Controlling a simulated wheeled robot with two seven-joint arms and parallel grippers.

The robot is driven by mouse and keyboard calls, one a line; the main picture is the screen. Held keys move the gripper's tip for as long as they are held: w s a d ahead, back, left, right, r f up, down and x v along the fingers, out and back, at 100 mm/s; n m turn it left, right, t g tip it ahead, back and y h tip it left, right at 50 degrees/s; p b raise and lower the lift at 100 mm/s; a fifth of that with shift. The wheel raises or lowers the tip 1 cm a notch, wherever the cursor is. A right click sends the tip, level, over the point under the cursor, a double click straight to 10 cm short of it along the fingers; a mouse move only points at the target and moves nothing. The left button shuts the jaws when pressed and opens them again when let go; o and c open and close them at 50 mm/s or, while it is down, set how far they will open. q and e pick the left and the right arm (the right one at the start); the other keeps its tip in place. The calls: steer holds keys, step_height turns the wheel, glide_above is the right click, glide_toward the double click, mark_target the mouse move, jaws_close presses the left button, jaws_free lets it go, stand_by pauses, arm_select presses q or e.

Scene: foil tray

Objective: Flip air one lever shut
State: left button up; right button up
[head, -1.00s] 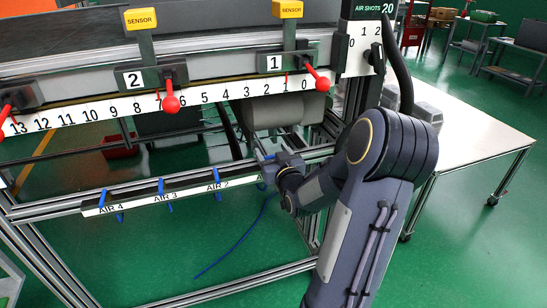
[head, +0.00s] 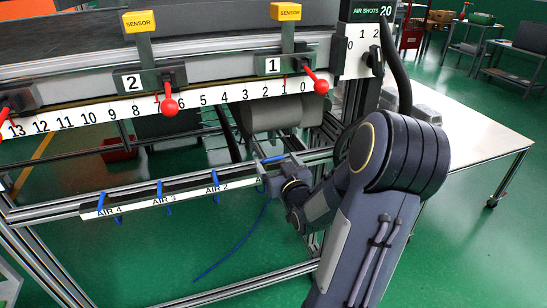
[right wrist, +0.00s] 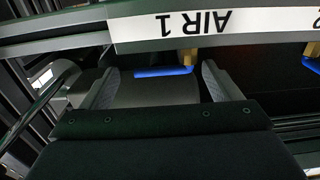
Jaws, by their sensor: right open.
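The AIR 1 lever is a blue handle (head: 273,159) at the right end of the labelled air rail (head: 150,203). It looks turned along the rail, while the other blue levers stand across it. My right gripper (head: 262,178) is at the AIR 1 spot and covers most of that label. In the right wrist view the blue lever (right wrist: 160,72) lies between the tips of my open right gripper (right wrist: 160,84), on a brass fitting. I see no clear contact with either finger. My left gripper is not in view.
The AIR 2 lever (head: 215,179), AIR 3 lever (head: 159,188) and AIR 4 lever (head: 102,201) sit left along the rail. Above are a numbered scale (head: 120,114) and red-knobbed levers (head: 169,106). A white table (head: 485,135) stands right. A blue hose hangs below.

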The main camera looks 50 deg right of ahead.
mark_target(275, 159)
steer(key=shift+v, duration=1.8)
steer(key=a+f+n+g+y, duration=0.1)
steer(key=a+g+y, duration=0.45)
steer(key=a, duration=0.95)
steer(key=s+a+f+n+g+y, duration=0.3)
steer(key=s+a+y, duration=0.4)
steer(key=s+a, duration=0.7)
step_height(275, 159, up, 15)
steer(key=a+g+p, duration=0.1)
steer(key=p, duration=1.3)
steer(key=shift+w+a, duration=0.2)
steer(key=shift+w, duration=0.2)
